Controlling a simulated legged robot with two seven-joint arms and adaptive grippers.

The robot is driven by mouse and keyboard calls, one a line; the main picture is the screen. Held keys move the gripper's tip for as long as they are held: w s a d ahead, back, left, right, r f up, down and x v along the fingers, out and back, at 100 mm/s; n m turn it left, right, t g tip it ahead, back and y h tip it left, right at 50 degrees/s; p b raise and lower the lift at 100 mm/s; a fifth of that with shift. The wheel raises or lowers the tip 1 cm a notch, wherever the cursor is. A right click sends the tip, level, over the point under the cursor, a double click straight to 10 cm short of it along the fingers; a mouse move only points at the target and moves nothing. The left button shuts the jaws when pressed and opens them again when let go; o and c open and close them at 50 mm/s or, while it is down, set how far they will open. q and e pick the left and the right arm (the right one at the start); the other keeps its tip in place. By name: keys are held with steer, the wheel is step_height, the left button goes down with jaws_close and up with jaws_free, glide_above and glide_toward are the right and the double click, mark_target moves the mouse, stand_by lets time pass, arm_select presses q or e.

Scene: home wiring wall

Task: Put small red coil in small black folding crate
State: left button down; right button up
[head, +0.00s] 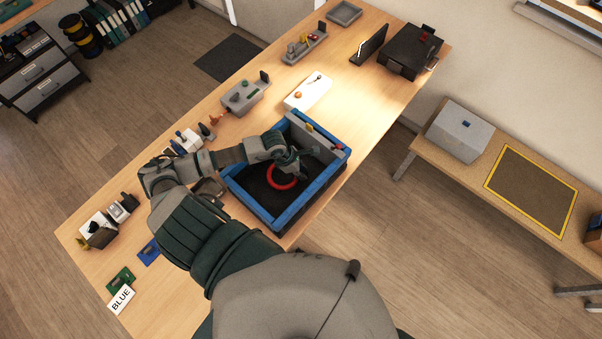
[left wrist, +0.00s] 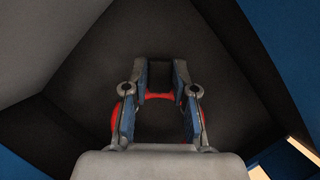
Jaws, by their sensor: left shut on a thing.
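The small red coil (head: 282,188) is a red ring inside the outline of a crate (head: 313,190) with blue rims and a dark inside, on the long wooden table. My left gripper (head: 293,166) reaches over this crate and is shut on the coil. In the left wrist view, the coil (left wrist: 160,97) shows between and behind the fingers of the left gripper (left wrist: 160,75), with the dark crate floor beyond. I cannot tell whether the coil touches the floor. A black box-like thing (head: 412,48) stands at the table's far end. My right gripper is not in view.
A white board (head: 308,93) and a grey holder with parts (head: 245,96) lie beyond the crate. Several small devices line the table's left edge. A side table (head: 480,150) with a grey box (head: 459,131) stands to the right, across a floor gap.

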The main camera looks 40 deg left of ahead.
arm_select(q)
steer(key=shift+s+a+f, duration=0.1)
steer(key=shift+a+f, duration=0.1)
steer(key=shift+f, duration=0.5)
steer(key=shift+a+f, duration=0.2)
steer(key=shift+f, duration=0.45)
steer(key=c, duration=0.9)
jaws_free()
steer(key=shift+d, duration=0.2)
steer(key=shift+c, duration=0.2)
steer(key=shift+d, duration=0.15)
steer(key=shift+r, duration=0.1)
steer(key=v, duration=1.2)
steer(key=shift+b, duration=0.4)
steer(key=shift+a, duration=0.2)
